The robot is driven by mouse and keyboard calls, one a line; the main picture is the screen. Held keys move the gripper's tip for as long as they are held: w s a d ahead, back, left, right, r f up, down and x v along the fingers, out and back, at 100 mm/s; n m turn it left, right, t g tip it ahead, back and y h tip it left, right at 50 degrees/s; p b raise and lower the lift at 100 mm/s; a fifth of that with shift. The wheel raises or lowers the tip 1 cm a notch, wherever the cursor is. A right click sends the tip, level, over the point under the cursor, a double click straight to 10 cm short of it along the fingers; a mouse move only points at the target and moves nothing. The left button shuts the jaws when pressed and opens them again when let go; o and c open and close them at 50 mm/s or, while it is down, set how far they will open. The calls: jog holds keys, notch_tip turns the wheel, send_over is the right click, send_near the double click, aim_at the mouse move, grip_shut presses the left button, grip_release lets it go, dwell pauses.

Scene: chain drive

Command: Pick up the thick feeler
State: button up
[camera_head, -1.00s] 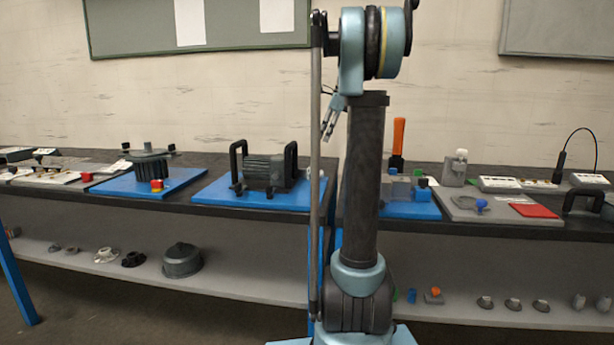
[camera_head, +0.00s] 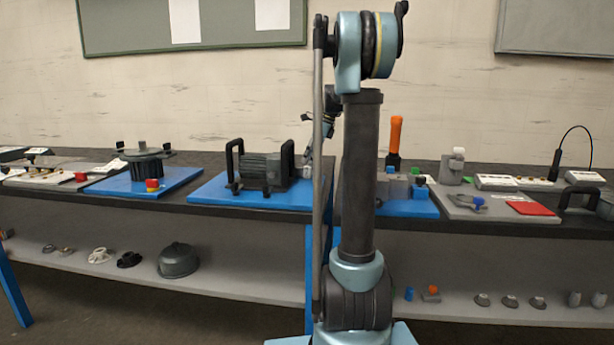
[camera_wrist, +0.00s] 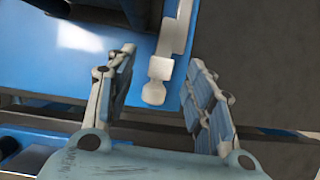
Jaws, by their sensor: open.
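In the wrist view, a pale grey bar with a faceted knob at its near end, perhaps the thick feeler (camera_wrist: 158,83), lies over a blue board. My gripper (camera_wrist: 163,62) is open, with one finger on each side of the bar. In the head view my gripper (camera_head: 308,158) is low over the bench, partly hidden behind my arm, right of the motor with black handles (camera_head: 262,170). The label that would tell the feeler's thickness cannot be read.
The motor stands on a blue board (camera_head: 215,193) close to my gripper's left. Right of my arm are an orange-handled tool (camera_head: 395,135), small blocks and a grey tray with a red pad (camera_head: 530,208). A lower shelf (camera_head: 225,278) holds loose parts.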

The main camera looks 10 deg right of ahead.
aim_at(307, 168)
jog(key=shift+d+x, duration=0.15)
jog(key=shift+x, duration=1.2)
jog(key=shift+d+x, duration=0.1)
jog(key=shift+x, duration=1.25)
grip_shut()
